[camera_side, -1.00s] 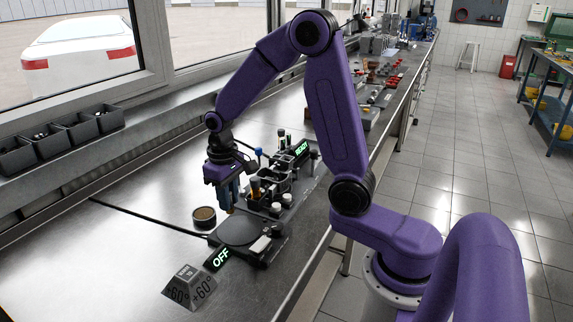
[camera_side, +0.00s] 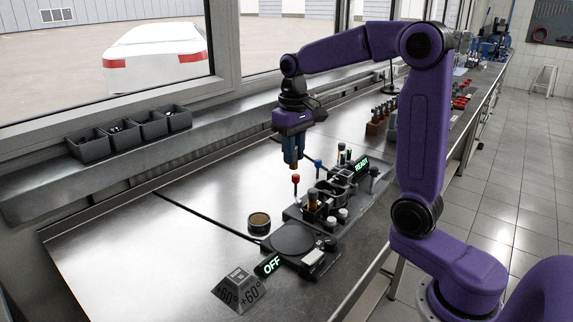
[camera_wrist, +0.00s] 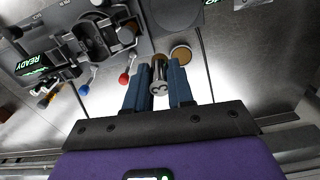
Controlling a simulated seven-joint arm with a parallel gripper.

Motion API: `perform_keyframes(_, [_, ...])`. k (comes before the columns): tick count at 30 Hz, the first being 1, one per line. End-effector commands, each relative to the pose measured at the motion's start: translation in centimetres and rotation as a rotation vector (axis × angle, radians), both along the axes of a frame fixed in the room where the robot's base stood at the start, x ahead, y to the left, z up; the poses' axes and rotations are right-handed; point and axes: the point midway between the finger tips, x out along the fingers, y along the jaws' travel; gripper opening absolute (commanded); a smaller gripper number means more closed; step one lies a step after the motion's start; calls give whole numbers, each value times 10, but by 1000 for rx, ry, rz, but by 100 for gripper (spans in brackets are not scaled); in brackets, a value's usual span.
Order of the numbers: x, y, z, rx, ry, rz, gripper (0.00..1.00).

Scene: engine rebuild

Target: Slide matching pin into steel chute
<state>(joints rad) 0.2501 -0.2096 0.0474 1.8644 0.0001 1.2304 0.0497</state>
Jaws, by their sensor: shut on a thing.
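My gripper (camera_side: 294,164) is shut on a small pin and hangs above the bench, behind the fixture. In the wrist view the pin (camera_wrist: 159,86) stands between the two blue fingers, with a silver end that bears a dark mark and a brownish far end. The dark fixture (camera_side: 295,214) carries several holders and slots, and lies at the upper left in the wrist view. I cannot tell which part is the steel chute.
Red (camera_side: 295,178) and blue (camera_side: 318,162) ball-tipped levers rise by the fixture. A round tin (camera_side: 259,222), a scale-like plate with an OFF display (camera_side: 268,265) and an angle-marked block (camera_side: 239,289) sit at the front. Grey bins (camera_side: 88,146) line the window ledge. The left bench is clear.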

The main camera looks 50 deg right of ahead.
Motion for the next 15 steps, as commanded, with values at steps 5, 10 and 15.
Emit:
perform_keyframes(5, [7, -57, 0, 0, 1, -110, 0])
perform_keyframes(10, [6, -126, 0, 0, 0, -236, 0])
perform_keyframes(15, [-5, -185, -1, 0, 0, -338, 0])
